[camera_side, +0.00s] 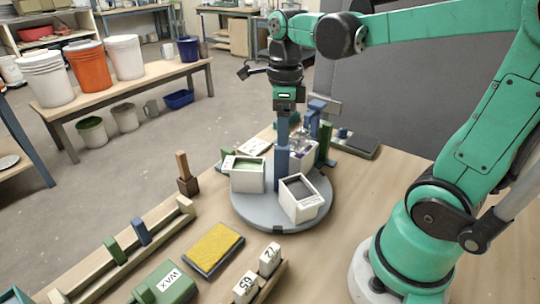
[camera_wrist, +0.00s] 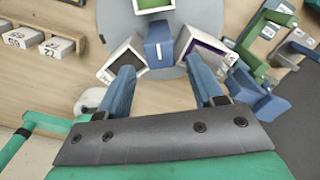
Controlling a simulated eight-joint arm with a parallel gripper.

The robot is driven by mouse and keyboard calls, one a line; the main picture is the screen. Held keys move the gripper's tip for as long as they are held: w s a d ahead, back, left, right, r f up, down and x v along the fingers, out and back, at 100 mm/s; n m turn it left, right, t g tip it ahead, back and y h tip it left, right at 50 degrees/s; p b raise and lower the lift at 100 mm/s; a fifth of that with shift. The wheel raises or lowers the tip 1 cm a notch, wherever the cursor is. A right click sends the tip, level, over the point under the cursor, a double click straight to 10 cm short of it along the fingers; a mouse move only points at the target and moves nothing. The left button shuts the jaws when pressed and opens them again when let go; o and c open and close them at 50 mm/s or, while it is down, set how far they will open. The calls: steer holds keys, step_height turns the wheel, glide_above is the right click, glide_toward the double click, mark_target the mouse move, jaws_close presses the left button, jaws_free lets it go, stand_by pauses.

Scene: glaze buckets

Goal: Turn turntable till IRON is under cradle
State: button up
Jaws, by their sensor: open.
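The turntable (camera_side: 255,212) is a round grey disc on the wooden table; its edge also shows in the wrist view (camera_wrist: 118,18). It carries white square buckets: one with green glaze (camera_side: 247,180), one with dark grey contents (camera_side: 300,208), and one with purple contents (camera_wrist: 190,52). A blue block (camera_wrist: 158,50) stands up near the middle. My gripper (camera_wrist: 160,68) is open and empty, pointing down over the disc, fingers either side of the block in the picture; contact cannot be told. Blue and green uprights (camera_side: 326,145), perhaps the cradle, stand behind. I cannot read IRON on any bucket.
A yellow sponge tray (camera_side: 214,250), a green WAX box (camera_side: 165,284) and numbered white blocks (camera_side: 270,259) lie in front. A wooden rail (camera_side: 127,255) holds green and blue pieces at left. A dark tray (camera_side: 357,144) lies behind right.

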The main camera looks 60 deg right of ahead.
mark_target(279, 170)
steer(key=shift+f, duration=2)
steer(key=shift+c, duration=0.2)
jaws_close()
steer(key=n, duration=0.5)
steer(key=shift+n, duration=1.5)
steer(key=n, duration=0.8)
